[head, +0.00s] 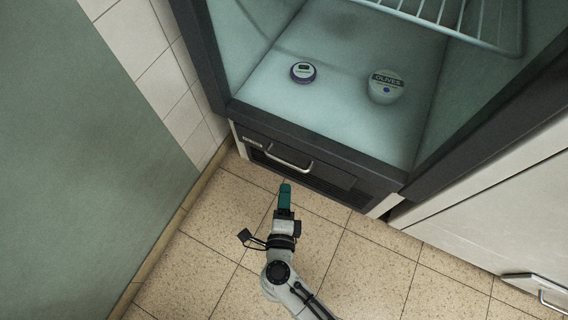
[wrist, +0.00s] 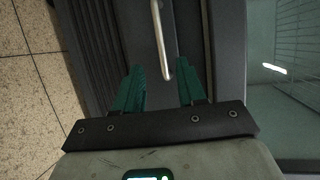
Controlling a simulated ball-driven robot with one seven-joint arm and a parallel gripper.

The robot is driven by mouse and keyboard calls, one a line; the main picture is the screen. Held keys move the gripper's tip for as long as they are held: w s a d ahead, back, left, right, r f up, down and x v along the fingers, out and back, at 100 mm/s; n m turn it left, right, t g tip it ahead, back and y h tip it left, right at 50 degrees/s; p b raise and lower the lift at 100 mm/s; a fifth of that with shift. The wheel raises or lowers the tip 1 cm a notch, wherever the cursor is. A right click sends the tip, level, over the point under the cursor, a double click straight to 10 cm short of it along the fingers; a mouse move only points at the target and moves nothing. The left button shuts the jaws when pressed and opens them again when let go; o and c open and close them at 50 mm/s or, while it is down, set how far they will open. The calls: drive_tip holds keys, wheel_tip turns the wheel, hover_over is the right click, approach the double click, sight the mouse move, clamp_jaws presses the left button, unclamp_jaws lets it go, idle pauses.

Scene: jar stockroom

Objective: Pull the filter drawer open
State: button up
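The filter drawer (head: 325,174) is a dark panel low on the front of the fridge cabinet, below the open compartment. It looks closed. Its pale bar handle (head: 288,158) runs along its upper left part. My gripper (head: 285,187) with green fingers is just in front of the drawer, close below the handle in the head view. In the wrist view my gripper (wrist: 160,80) has its two fingers apart, with the end of the handle (wrist: 161,40) showing between and beyond them. I cannot tell whether the handle's end lies within the fingers' reach. Nothing is held.
Inside the compartment stand a small purple-and-white jar (head: 303,72) and a white jar labelled olives (head: 386,86), under a wire shelf (head: 450,25). A green wall panel (head: 75,150) is at left, a white cabinet (head: 500,215) at right. The tiled floor (head: 365,265) is clear.

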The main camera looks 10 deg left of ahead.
drive_tip(key=w+f+b, duration=0.1)
drive_tip(key=w+b, duration=0.2)
drive_tip(key=w, duration=0.6)
drive_tip(key=shift+w+a+f+b, duration=0.3)
drive_tip(key=shift+f, duration=0.05)
drive_tip(key=shift+c, duration=0.2)
clamp_jaws()
